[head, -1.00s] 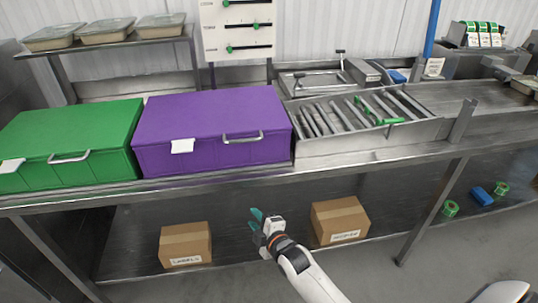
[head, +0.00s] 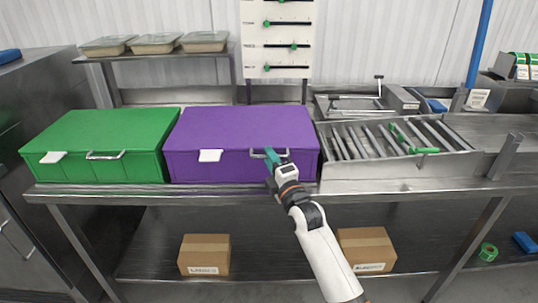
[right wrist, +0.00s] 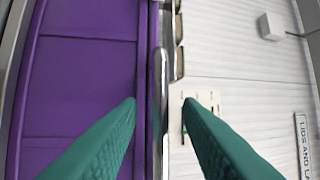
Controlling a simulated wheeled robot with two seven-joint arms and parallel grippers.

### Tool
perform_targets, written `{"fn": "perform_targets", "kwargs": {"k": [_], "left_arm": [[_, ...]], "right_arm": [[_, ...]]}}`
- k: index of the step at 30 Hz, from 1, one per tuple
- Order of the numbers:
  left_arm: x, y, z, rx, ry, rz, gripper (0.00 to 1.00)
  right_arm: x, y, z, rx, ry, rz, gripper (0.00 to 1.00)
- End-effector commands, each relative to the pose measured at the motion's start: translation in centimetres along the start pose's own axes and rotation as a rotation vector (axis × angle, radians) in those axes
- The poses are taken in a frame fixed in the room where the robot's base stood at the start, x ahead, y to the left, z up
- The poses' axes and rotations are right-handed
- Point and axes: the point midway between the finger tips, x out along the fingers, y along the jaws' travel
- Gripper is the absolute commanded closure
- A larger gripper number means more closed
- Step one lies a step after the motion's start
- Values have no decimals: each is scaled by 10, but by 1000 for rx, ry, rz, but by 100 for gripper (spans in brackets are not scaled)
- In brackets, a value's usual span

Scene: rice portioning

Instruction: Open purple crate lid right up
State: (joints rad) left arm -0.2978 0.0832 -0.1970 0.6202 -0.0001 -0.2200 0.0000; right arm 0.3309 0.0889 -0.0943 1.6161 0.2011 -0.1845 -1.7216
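The purple crate (head: 235,125) stands on the steel counter with its lid down. A white label (head: 210,156) and a metal handle (head: 256,154) are on its front. My right gripper (head: 271,157) is at the handle, at the right part of the crate's front. In the right wrist view the two teal fingers (right wrist: 160,102) are apart, and the handle bar (right wrist: 158,85) runs lengthwise in the gap between them. The purple crate's surface (right wrist: 85,80) fills the left side of that view. Whether a finger touches the bar cannot be told. My left gripper is not in view.
A closed green crate (head: 100,130) stands close to the purple crate's left. A metal roller tray (head: 370,172) with green pieces is at its right. A slider board (head: 277,40) rises behind. Cardboard boxes (head: 204,244) sit on the lower shelf.

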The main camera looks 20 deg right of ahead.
Motion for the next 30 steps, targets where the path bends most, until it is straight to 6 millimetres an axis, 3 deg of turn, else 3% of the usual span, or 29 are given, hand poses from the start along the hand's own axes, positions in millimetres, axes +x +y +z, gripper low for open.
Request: {"fn": "perform_targets", "kwargs": {"k": [6, 14, 20, 30], "left_arm": [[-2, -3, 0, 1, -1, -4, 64], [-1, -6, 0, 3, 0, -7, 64], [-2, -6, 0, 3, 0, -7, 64], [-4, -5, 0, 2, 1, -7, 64]], "right_arm": [[16, 0, 0, 0, 0, 0, 67], [16, 0, 0, 0, 0, 0, 67], [16, 0, 0, 0, 0, 1, 99], [18, -2, 0, 2, 0, 5, 100]]}}
